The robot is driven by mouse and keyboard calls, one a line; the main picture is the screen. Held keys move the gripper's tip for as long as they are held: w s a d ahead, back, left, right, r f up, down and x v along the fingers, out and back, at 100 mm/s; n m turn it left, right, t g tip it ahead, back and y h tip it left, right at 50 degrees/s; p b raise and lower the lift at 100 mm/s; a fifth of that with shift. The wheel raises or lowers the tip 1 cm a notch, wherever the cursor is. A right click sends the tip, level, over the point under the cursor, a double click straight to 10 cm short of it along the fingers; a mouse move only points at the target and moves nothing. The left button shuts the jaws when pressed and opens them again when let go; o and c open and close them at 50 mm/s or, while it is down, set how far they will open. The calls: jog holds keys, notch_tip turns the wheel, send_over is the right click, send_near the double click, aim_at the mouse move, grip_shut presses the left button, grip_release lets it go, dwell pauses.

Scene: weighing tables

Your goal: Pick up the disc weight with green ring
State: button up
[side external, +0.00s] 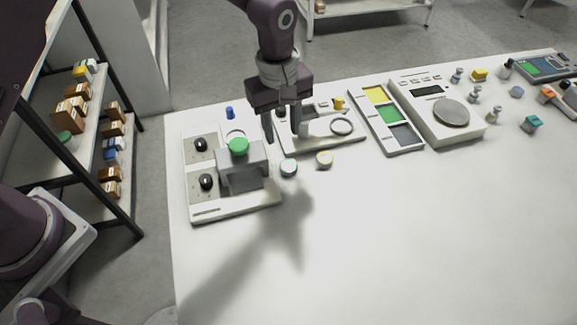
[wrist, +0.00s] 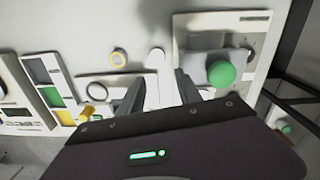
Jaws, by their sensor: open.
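The disc weight with green ring (side external: 288,167) appears to be the small pale disc with a greenish edge, lying on the white table just right of the grey block with the green knob. My gripper (side external: 283,138) is open and empty, pointing down behind this disc in the side view and apart from it. In the wrist view the open fingers of my gripper (wrist: 159,74) flank a pale, elongated shape; I cannot tell whether the disc is part of it. A similar disc with a yellow ring (side external: 324,160) lies to the right; it also shows in the wrist view (wrist: 118,58).
The panel with black knobs (side external: 206,211) and green knob (side external: 238,146) stands close on the left. A white stand with a ring (side external: 342,127), a colour-block tray (side external: 405,149) and a scale (side external: 451,111) stand to the right. The front of the table (side external: 400,240) is clear.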

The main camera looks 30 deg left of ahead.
aim_at(289, 166)
jog(key=shift+n, duration=0.4)
jog(key=f, duration=0.3)
jog(key=d+f, duration=0.1)
jog(key=f, duration=0.7)
jog(key=shift+w+d, duration=0.1)
jog(key=shift+d, duration=0.15)
grip_shut()
